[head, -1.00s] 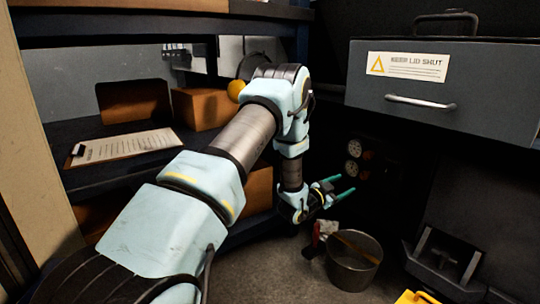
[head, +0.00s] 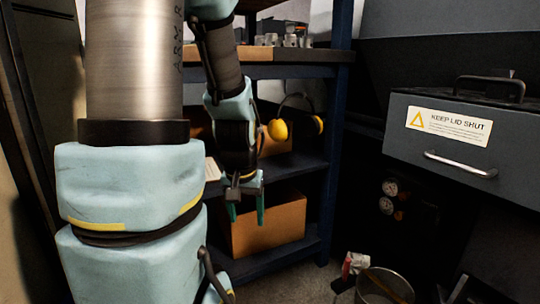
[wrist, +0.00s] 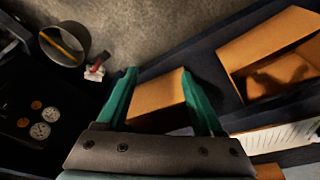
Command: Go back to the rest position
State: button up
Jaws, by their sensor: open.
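My gripper (head: 246,212) hangs pointing down in front of the shelf unit in the head view, with its two green fingers apart. In the wrist view the gripper (wrist: 159,92) is open and nothing sits between its fingertips. A cardboard box (wrist: 158,95) on the lower shelf shows beyond the fingers, apart from them as far as I can tell. My arm rises on the left of the head view and bends over, hiding part of the shelves.
The shelf unit (head: 340,130) has yellow ear muffs (head: 279,129) and a cardboard box (head: 272,225). A grey lidded cabinet (head: 450,150) stands right. A metal bucket (head: 388,288) and a red-and-white item (head: 354,265) are on the floor. Bare floor (wrist: 170,30) shows between bucket and shelves.

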jog(key=s+r+p, duration=0.2)
jog(key=r+p, duration=1.7)
jog(key=s+a+r+g+p, duration=0.1)
jog(key=s+r+p, duration=0.1)
jog(key=r+p, duration=1.7)
jog(key=shift+r+n, duration=0.4)
jog(key=shift+r, duration=0.1)
jog(key=shift+o, duration=0.3)
jog(key=shift+a, duration=0.1)
